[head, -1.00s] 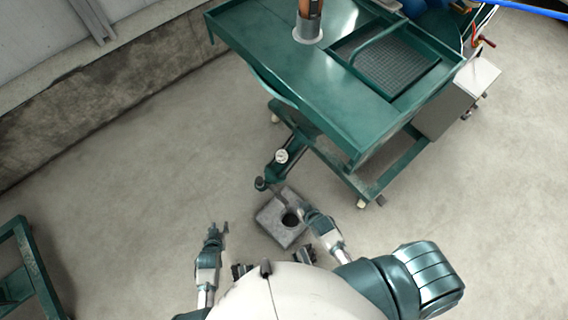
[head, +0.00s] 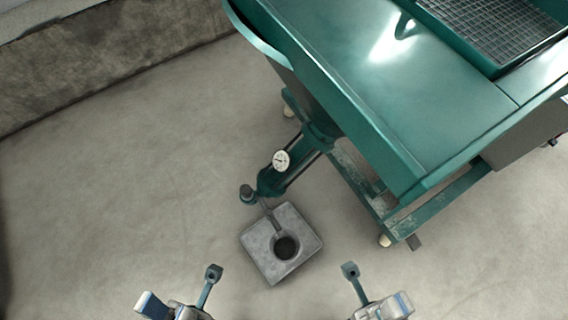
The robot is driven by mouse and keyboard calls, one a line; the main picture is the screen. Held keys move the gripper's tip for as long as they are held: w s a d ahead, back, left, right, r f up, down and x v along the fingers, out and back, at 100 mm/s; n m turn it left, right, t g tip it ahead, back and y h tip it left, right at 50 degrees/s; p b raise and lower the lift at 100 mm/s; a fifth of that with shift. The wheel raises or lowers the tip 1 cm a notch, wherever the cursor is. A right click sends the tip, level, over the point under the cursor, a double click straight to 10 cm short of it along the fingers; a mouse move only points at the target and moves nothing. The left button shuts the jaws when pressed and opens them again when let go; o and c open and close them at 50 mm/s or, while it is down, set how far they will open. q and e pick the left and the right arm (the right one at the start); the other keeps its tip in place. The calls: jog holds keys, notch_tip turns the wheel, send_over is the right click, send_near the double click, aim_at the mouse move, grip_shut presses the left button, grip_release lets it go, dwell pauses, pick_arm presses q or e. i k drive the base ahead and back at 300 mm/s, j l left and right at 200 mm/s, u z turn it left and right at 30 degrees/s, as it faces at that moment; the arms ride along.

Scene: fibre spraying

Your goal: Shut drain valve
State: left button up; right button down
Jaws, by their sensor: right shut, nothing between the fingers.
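The green drain pipe (head: 270,182) extends from under the green machine, with a white dial gauge (head: 282,160) on top. A dark round knob (head: 247,192) sits at its lower left end. A thin grey rod or spout (head: 271,217) runs from the pipe end over a grey square block (head: 262,240) with a round dark hole. I cannot tell which part is the valve handle or how it is set. My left gripper (head: 213,272) is below left of the block, apart from it; its jaws are unclear. My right gripper (head: 350,270) is shut and empty, below right of the block.
The green machine table (head: 390,95) with a mesh tray (head: 490,30) overhangs the upper right. Its wheeled lower frame (head: 440,213) stands right of the pipe. A low concrete wall (head: 110,60) runs along the upper left. The concrete floor left of the pipe is clear.

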aim_at(269, 211)
jog(key=k+j, duration=0.15)
jog(key=k, duration=0.4)
jog(key=i+j, duration=0.15)
jog(key=j, duration=0.2)
jog(key=i+j+u, duration=0.1)
jog(key=j, duration=0.3)
jog(key=i+j, duration=0.15)
jog(key=j, duration=0.2)
jog(key=i+j+u, duration=0.1)
jog(key=j, duration=0.3)
jog(key=i+j+u, duration=0.1)
jog(key=j, duration=0.25)
jog(key=i, duration=0.1)
